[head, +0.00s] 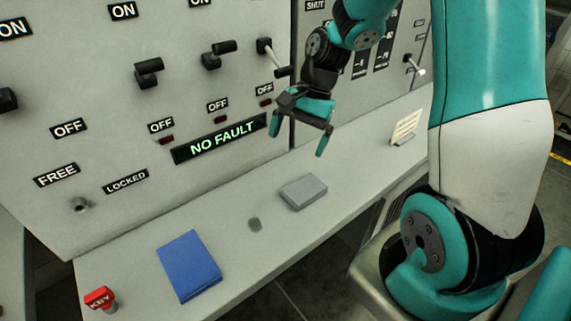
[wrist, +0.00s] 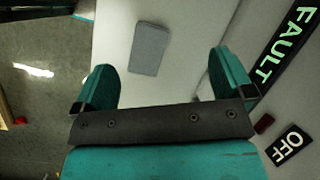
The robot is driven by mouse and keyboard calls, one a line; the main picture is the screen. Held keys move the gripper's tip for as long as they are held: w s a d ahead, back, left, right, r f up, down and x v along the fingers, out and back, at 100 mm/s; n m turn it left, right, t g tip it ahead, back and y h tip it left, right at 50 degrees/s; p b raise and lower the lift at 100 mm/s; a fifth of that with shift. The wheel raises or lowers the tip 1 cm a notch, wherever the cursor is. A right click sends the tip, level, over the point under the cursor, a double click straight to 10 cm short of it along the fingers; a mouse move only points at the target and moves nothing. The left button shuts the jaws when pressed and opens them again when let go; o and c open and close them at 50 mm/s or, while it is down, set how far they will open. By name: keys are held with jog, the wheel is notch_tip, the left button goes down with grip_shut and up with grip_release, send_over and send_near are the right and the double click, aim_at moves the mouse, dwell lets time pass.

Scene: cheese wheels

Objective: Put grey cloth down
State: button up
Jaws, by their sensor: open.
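The grey cloth (head: 303,191) lies as a folded flat block on the pale ledge (head: 240,268) below the switch panel. It also shows in the wrist view (wrist: 150,48), beyond and between my fingertips. My gripper (head: 298,144) is open and empty, above the ledge and close to the panel. In the wrist view its two teal fingers (wrist: 170,78) stand wide apart with nothing between them. The gripper is apart from the cloth and higher than it.
A folded blue cloth (head: 188,265) and a red key tag (head: 100,298) lie on the near left of the ledge. A small cream card (head: 405,128) stands at its far end. The panel (head: 100,110) has protruding switch levers (head: 148,72) and a lit "NO FAULT" sign (head: 220,138).

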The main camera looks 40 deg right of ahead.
jog(key=s+a+r+n, duration=0.5)
jog(key=s+a+n, duration=0.3)
jog(key=a+n, duration=0.1)
jog(key=s+a+r+n, duration=0.5)
jog(key=s+a+n, duration=0.3)
jog(key=a+n, duration=0.1)
jog(key=shift+s+r+n, duration=0.15)
jog(key=shift+r+n, duration=0.1)
jog(key=shift+n, duration=0.25)
jog(key=w+d+f+m+p, duration=0.2)
jog(key=w+d+f+m, duration=0.1)
jog(key=w+d+m, duration=0.55)
jog(key=w+d+f+m+p, duration=0.3)
jog(key=w+d+m, duration=0.5)
jog(key=d+m, duration=0.2)
jog(key=d+f+m+p, duration=0.1)
jog(key=d+f+m, duration=0.55)
jog(key=d, duration=0.25)
jog(key=p, duration=0.3)
send_over(305, 188)
jog(key=d, duration=0.3)
jog(key=f, duration=0.9)
jog(key=shift+a, duration=0.25)
jog(key=shift+p+x, duration=1.35)
jog(key=shift+x, duration=1.7)
